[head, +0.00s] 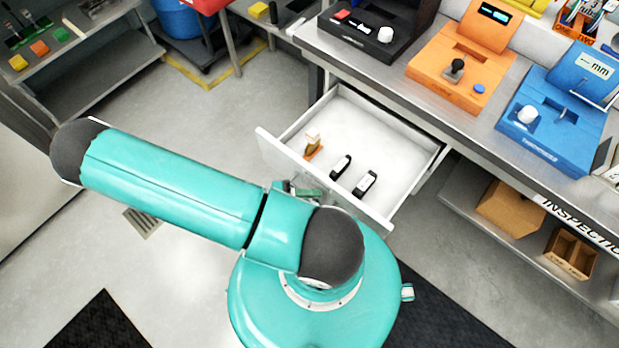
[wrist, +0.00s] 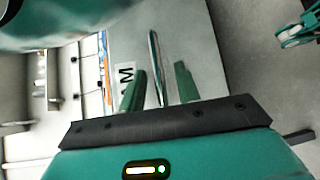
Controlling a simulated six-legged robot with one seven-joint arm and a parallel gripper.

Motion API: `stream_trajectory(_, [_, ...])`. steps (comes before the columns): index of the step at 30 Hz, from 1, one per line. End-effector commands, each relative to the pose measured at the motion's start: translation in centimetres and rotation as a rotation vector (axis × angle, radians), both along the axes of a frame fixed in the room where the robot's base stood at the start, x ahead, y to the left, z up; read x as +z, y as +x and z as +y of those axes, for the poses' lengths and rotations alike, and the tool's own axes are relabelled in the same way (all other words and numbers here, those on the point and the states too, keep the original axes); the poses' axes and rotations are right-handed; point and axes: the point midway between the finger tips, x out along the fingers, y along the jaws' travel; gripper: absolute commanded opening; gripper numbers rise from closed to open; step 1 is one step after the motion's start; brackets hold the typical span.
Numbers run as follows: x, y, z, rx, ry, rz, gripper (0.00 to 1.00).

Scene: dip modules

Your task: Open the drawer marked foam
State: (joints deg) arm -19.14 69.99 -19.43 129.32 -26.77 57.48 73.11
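A drawer (head: 270,145) under the workbench stands pulled out, its white inside showing in the head view. In the wrist view its grey front panel (wrist: 190,35) carries a white label (wrist: 125,77), turned sideways, with the letters "AM" readable and the rest hidden behind a finger. A slim upright-looking metal handle bar (wrist: 154,60) runs down the panel. My gripper (wrist: 160,85) is open, with its two green fingers on either side of the bar and gaps visible between. In the head view my gripper (head: 304,192) is mostly hidden by my arm at the drawer front.
Inside the drawer lie two black-and-white parts (head: 366,184) and an orange-and-tan piece (head: 313,146). Black, orange and blue devices (head: 550,120) stand on the bench (head: 400,92). Cardboard boxes (head: 510,208) sit on the shelf below right. The floor left of the drawer is clear.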

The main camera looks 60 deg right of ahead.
Motion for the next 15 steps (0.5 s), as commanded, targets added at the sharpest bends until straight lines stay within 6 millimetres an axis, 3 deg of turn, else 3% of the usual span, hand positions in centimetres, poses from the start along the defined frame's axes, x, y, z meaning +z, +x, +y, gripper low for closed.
stream_trajectory(5, [0.1,1.0,0.8,0.001,0.000,-0.004,0.33])
stream_trajectory(15, [1.1,6.4,5.2,0.003,0.002,-0.005,0.33])
